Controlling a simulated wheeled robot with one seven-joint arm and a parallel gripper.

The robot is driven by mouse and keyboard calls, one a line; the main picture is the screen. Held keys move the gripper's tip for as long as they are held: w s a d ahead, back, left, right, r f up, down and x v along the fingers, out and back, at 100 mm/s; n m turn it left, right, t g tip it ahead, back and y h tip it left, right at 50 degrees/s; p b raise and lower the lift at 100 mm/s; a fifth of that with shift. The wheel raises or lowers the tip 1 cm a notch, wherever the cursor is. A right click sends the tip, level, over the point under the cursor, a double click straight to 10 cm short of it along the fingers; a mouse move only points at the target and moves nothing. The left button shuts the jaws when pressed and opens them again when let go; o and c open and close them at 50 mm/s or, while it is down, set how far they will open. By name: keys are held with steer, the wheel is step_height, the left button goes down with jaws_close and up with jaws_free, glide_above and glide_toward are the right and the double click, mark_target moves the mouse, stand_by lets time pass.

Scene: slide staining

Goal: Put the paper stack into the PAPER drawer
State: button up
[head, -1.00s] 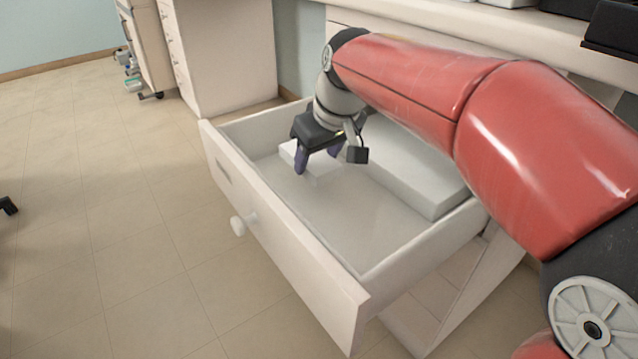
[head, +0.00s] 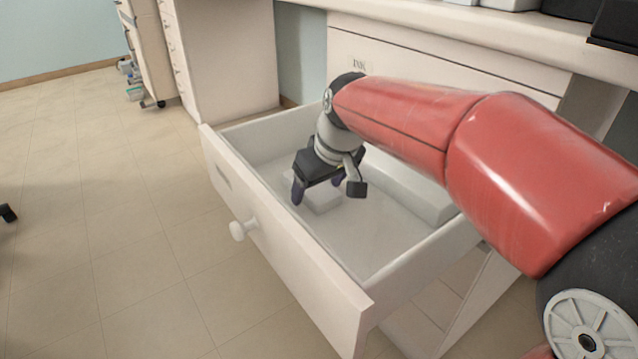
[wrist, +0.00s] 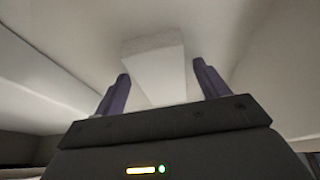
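The paper stack (head: 325,200) is a small white block inside the pulled-out drawer (head: 290,262), low over or on its floor; I cannot tell which. My gripper (head: 318,190) is inside the drawer, pointing down above the stack. In the wrist view the stack (wrist: 158,68) lies between the two purple fingers of my gripper (wrist: 162,88), with a gap visible beside it, so the fingers look open. The drawer's front label is too small to read.
A larger white block (head: 405,188) lies along the back of the drawer, partly hidden by my arm. The drawer has a round white knob (head: 242,229). A closed drawer front (head: 430,72) is behind, under the counter.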

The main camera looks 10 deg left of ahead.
steer(key=shift+d+r, duration=0.1)
steer(key=shift+r, duration=0.45)
steer(key=p+v, duration=0.2)
steer(key=v, duration=0.9)
steer(key=shift+s+p, duration=0.2)
steer(key=shift+p, duration=0.15)
